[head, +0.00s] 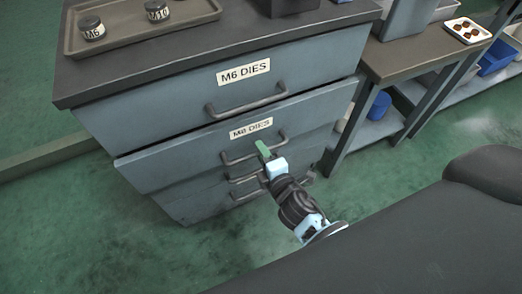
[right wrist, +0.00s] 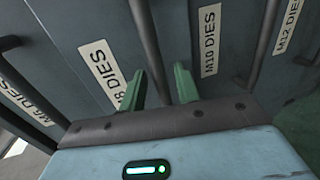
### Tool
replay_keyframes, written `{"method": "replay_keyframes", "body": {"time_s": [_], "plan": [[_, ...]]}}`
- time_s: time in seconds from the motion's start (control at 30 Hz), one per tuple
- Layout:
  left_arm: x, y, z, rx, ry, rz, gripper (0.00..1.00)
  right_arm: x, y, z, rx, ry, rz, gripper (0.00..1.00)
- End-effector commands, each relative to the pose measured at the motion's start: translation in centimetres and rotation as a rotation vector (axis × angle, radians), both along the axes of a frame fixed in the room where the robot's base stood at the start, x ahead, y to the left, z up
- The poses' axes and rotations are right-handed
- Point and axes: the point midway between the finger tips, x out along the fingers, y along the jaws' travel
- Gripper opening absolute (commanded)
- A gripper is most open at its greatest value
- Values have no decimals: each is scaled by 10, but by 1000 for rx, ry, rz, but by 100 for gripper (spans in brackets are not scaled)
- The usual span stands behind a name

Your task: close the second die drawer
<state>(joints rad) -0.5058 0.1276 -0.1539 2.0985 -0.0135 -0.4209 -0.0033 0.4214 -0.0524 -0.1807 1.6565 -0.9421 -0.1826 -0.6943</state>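The second die drawer, labelled M8 DIES (head: 190,160), is in the grey cabinet below the M6 DIES drawer (head: 165,97). Its front appears to stand out a little from the drawer above. Its dark bar handle (head: 232,158) also shows in the right wrist view (right wrist: 148,40). My right gripper (head: 264,151) is at the right part of this handle. In the right wrist view, its green fingers (right wrist: 159,88) are apart, with the handle bar running between them. Whether they touch the bar cannot be told. My left gripper is not in view.
Lower drawers sit close below, one labelled M10 DIES (right wrist: 210,40) with its own handle (right wrist: 264,45). A tray with jars (head: 140,40) stands on the cabinet top. A workbench (head: 425,52) stands to the right. Green floor is clear in front of the cabinet at left.

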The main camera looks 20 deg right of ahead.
Motion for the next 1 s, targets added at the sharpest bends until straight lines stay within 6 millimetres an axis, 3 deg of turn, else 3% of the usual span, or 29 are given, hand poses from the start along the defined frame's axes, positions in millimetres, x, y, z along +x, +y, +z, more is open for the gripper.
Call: {"method": "replay_keyframes", "body": {"time_s": [0.13,0.43,0.7,1.0], "plan": [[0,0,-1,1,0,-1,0,9,0,-2,1,0,0,32],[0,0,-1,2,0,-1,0,11,0,-2,2,1,-1,32],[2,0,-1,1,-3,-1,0,11,0,-2,1,1,-1,0],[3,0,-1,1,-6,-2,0,13,0,-2,1,0,0,0]]}}
